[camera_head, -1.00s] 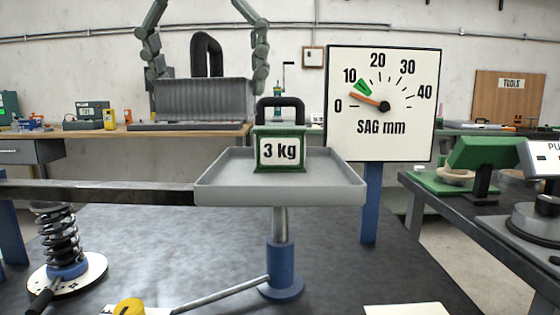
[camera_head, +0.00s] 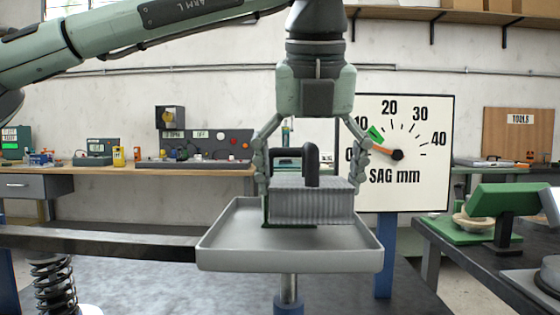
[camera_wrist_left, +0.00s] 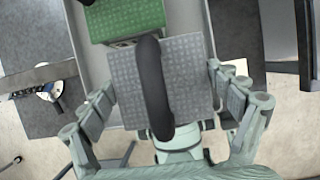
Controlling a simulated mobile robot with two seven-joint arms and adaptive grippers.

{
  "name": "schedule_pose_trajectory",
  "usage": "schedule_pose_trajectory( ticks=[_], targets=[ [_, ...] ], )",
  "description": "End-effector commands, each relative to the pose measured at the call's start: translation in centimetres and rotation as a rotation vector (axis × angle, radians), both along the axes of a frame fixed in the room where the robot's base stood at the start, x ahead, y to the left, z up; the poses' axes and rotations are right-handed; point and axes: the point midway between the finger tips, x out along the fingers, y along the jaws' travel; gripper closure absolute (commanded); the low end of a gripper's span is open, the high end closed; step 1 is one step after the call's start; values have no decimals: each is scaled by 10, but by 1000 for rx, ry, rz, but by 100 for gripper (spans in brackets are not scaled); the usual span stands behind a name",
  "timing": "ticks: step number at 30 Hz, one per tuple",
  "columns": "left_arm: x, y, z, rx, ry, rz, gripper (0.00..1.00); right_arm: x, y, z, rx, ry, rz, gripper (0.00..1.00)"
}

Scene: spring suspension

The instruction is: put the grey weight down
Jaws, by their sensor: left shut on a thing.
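The grey weight (camera_head: 325,207) is a ribbed block with a black handle, held over the tray (camera_head: 290,260). My left gripper (camera_head: 312,182) points down and is shut on it, fingers at its two sides. The green weight (camera_head: 265,212) is in the tray, with its front label hidden behind the grey weight; only its left edge, base and handle show. The left wrist view also shows the grey weight (camera_wrist_left: 192,75) with the green weight (camera_wrist_left: 124,17) beyond it. I cannot tell whether the grey weight touches the tray. My right gripper is out of view.
The sag gauge (camera_head: 415,170) stands behind the tray at the right, its dial partly hidden by a finger. A beam (camera_head: 100,242) runs left from the tray, above a coil spring (camera_head: 52,285).

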Motion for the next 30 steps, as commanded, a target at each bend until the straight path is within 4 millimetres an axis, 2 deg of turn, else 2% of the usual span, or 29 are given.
schedule_pose_trajectory(
  ticks=[5, 15, 24, 25, 27, 30],
  targets=[
    [2, -4, -4, -4, -4, 2, 70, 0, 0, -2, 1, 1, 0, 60],
    [2, -4, -40, -4, -4, 2, 70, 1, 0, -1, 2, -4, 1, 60],
    [2, -4, -42, -4, -4, 2, 70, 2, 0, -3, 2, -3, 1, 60],
    [1, -4, -43, -2, 0, 1, 7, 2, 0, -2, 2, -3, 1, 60],
    [1, -4, -43, -2, 0, 1, 0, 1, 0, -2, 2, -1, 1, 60],
    [1, -4, -43, -2, 0, 1, 0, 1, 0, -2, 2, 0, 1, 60]
  ],
)
